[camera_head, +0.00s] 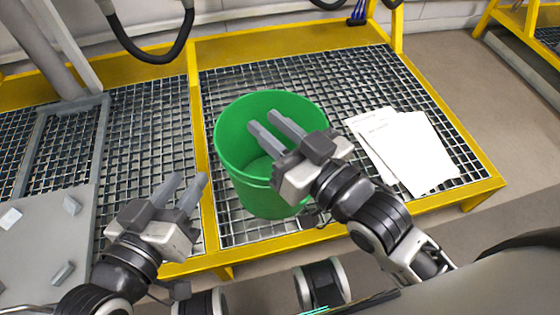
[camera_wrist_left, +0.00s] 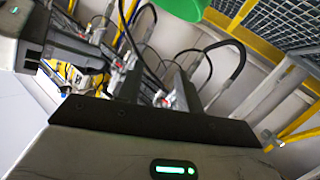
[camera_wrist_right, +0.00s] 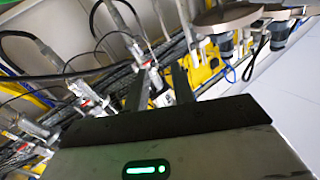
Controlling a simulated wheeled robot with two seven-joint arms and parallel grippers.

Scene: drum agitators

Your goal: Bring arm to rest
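My left gripper (camera_head: 189,178) is over the mesh platform near its front edge, left of the green bucket. Its two fingers stand apart with nothing between them, and they also show in the left wrist view (camera_wrist_left: 156,78). My right gripper (camera_head: 264,120) reaches over the green bucket (camera_head: 235,190), with its fingers in front of the bucket's opening. Its fingers are apart and empty, and they also show in the right wrist view (camera_wrist_right: 160,78). I cannot tell how high the right fingertips are above the rim.
The platform has a yellow frame (camera_head: 460,130) and metal mesh (camera_head: 330,75). White paper sheets (camera_head: 410,150) lie right of the bucket. A grey plate (camera_head: 40,245) with small blocks is at the left. Black hoses (camera_head: 150,55) hang at the back. Bare mesh lies behind the bucket.

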